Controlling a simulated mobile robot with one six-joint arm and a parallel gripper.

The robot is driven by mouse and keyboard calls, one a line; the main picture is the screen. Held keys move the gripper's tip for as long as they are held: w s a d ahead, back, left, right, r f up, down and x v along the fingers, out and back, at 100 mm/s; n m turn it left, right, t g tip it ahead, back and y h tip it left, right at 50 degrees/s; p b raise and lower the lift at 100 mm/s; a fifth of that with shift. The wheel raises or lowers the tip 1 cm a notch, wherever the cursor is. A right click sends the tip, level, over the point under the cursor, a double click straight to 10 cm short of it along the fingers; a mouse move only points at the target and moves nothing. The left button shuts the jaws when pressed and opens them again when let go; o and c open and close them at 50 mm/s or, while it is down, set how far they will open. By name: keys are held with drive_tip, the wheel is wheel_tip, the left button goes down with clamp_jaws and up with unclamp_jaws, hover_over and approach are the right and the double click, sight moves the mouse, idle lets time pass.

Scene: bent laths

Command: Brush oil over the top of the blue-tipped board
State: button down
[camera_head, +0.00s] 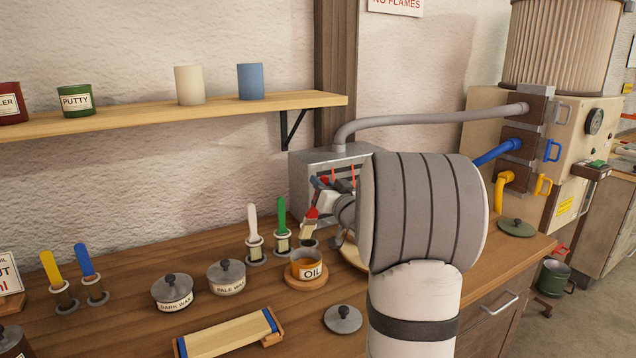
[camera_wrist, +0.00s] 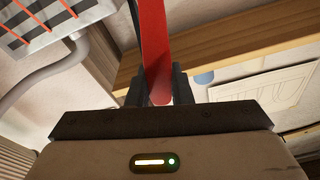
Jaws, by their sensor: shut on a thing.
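The blue-tipped board (camera_head: 225,336), a pale lath with blue ends, lies in a wooden holder at the bench front. The oil pot (camera_head: 309,268), labelled OIL, stands open on a round wooden base, with amber oil showing. My gripper (camera_head: 318,190) is behind and above the pot, shut on a red-handled brush (camera_head: 312,213). The wrist view shows the red handle (camera_wrist: 156,55) between my fingers (camera_wrist: 160,88).
A white brush (camera_head: 252,222) and a green brush (camera_head: 281,215) stand left of the oil. Closed dark wax (camera_head: 172,290) and pale wax (camera_head: 227,276) tins are nearby. A loose lid (camera_head: 343,319) lies right of the board. A heater box (camera_head: 310,170) stands behind my gripper.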

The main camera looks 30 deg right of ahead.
wheel_tip(320, 180, down, 10)
drive_tip(key=b, duration=0.7)
drive_tip(key=shift+a+r, duration=0.1)
drive_tip(key=shift+r, duration=0.1)
idle(0.3)
drive_tip(key=shift+r+p, duration=2.8)
drive_tip(key=shift+r, duration=1.55)
drive_tip(key=shift+r+p, duration=1.35)
drive_tip(key=shift+r, duration=0.7)
drive_tip(key=shift+f, duration=0.1)
